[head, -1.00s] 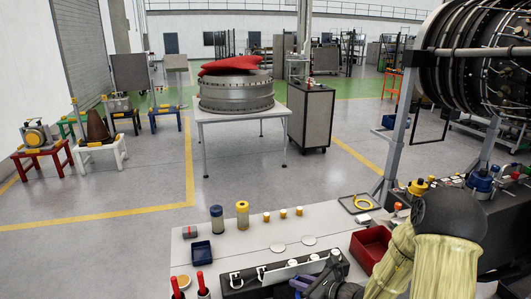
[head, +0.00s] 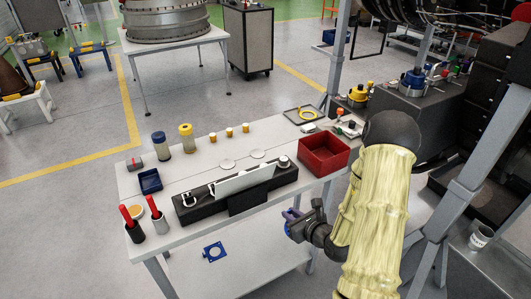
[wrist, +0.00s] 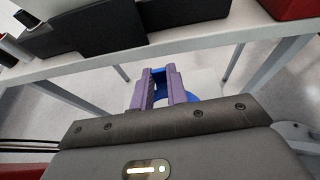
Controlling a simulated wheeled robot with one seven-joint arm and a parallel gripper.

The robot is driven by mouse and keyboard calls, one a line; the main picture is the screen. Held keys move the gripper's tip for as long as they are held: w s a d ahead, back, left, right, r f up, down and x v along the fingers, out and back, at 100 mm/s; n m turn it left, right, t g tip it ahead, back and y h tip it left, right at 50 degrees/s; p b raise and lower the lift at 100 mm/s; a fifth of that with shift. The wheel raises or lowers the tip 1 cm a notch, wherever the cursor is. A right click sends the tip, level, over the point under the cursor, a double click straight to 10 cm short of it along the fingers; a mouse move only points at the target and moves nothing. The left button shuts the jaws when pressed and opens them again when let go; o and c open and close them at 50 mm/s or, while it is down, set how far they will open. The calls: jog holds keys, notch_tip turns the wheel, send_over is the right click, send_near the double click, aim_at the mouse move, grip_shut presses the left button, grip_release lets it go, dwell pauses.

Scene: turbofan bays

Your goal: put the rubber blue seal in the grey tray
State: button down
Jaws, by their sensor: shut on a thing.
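My gripper (head: 294,225) is in front of the table's front edge, below the level of the top. In the wrist view its purple jaws (wrist: 160,82) are shut on a blue thing, which I take for the rubber blue seal (wrist: 191,96). The seal shows only partly, between and beside the jaws; its full shape is hidden. A shallow grey tray (head: 290,119) lies at the table's back right corner, with a yellow ring in it.
A red bin (head: 324,165) stands at the table's right end. A black holder (head: 190,213) with a pale panel is along the front. A flat blue square piece with a hole (head: 214,251) lies on the lower shelf. A dark blue bin (head: 150,181) is at left.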

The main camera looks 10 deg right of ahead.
jog(key=s+a+f+n+y, duration=0.1)
jog(key=s+a+f+y, duration=0.1)
jog(key=a+f, duration=0.4)
notch_tip(320, 180, down, 3)
jog(key=shift+r+n+g, duration=0.1)
jog(key=shift+n+g, duration=0.2)
jog(key=shift+n, duration=0.1)
jog(key=shift+a, duration=0.1)
